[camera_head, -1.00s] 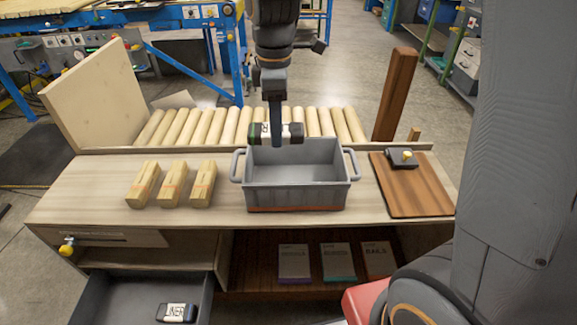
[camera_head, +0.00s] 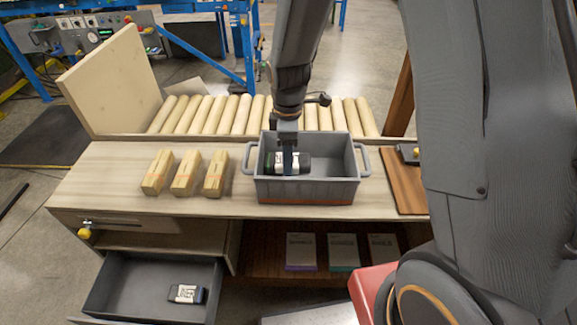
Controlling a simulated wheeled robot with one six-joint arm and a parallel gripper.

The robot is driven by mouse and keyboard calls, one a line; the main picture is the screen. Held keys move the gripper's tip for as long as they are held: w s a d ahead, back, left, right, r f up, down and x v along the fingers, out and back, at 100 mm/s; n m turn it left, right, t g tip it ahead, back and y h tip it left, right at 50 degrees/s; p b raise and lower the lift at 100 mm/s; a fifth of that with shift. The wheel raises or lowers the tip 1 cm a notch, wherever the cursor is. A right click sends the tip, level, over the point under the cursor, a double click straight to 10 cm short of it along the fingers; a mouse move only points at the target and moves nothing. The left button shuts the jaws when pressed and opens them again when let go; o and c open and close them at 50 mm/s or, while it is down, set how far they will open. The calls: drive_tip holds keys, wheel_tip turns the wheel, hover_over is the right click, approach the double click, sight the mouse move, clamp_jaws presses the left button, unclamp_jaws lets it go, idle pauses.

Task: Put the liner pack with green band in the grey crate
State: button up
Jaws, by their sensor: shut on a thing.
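The grey crate (camera_head: 308,190) stands on the bench top, with a handle at each end and an orange-red strip along its base. My gripper (camera_head: 287,168) reaches down into the crate and is shut on a small dark pack with a white label and a green end, the liner pack with green band (camera_head: 304,163). The pack shows inside the crate, below the rim line. I cannot tell whether it touches the crate floor. My gripper hides the middle of the pack.
Several wooden blocks (camera_head: 186,177) lie left of the crate. Behind it is a row of wooden rollers (camera_head: 228,115). Another labelled pack (camera_head: 187,293) lies in the open drawer (camera_head: 125,290) at lower left. A brown board (camera_head: 401,183) lies to the right.

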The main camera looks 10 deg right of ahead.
drive_tip(key=shift+f+p, duration=0.5)
drive_tip(key=shift+f, duration=1.65)
drive_tip(key=o, duration=1.1)
drive_tip(key=shift+f, duration=0.1)
